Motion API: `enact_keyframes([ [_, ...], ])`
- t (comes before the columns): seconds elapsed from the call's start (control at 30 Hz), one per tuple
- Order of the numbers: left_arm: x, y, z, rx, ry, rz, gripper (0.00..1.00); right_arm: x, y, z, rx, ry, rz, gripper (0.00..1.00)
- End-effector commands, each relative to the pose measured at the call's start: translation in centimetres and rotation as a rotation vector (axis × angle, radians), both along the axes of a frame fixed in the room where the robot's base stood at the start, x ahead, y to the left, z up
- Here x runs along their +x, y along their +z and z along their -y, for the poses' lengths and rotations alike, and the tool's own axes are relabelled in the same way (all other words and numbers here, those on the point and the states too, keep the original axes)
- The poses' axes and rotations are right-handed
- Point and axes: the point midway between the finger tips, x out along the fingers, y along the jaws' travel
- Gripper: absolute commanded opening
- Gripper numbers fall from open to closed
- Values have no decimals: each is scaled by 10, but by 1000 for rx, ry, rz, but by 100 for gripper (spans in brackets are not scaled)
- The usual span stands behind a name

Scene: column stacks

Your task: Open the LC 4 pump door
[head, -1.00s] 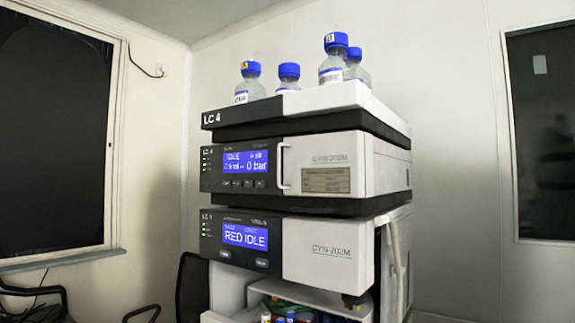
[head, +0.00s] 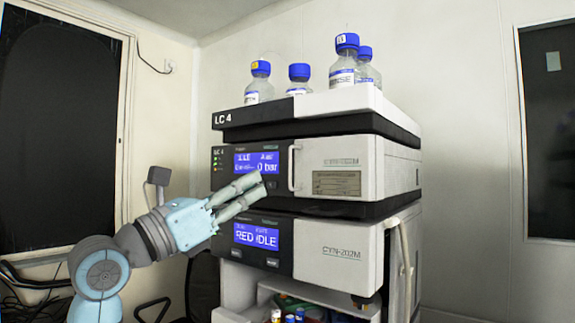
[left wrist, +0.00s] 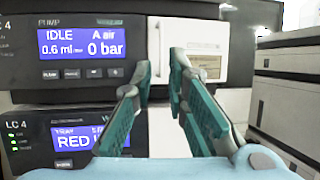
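The LC 4 pump is the upper module of the stack, with a blue display (head: 257,163) reading 0 bar. Its pale door (head: 345,160) looks closed, flush with the front. A white vertical handle (head: 292,168) runs along the door's left edge. My left gripper (head: 262,185) is in front of the pump's dark panel, left of the handle and apart from it in the head view. In the left wrist view the open teal fingers (left wrist: 160,72) point at the handle (left wrist: 153,42), which shows between the tips, with the door (left wrist: 200,35) behind. My right gripper is not in view.
A second module (head: 340,245) reading RED IDLE sits below the pump. Several blue-capped bottles (head: 347,62) stand on top of the stack. A pale hose (head: 404,250) hangs at the lower right side. An open compartment with small bottles (head: 290,318) is below.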

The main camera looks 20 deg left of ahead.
Motion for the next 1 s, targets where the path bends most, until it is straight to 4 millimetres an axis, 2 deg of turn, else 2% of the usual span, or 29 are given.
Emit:
enact_keyframes([
  [0.03, 10, 13, 8, -4, -6, -3, 14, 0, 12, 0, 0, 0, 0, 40],
  [0.2, 48, 31, 32, -4, -5, -4, 14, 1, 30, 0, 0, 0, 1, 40],
  [0.4, 74, 41, 48, -2, -5, -3, 14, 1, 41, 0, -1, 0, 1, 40],
  [0.77, 82, 41, 53, -2, -3, -1, 14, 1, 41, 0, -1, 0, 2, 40],
  [0.9, 82, 41, 53, -2, -3, -1, 0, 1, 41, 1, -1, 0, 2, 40],
  [1.0, 81, 41, 53, -2, -3, -1, 0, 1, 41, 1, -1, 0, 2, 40],
])
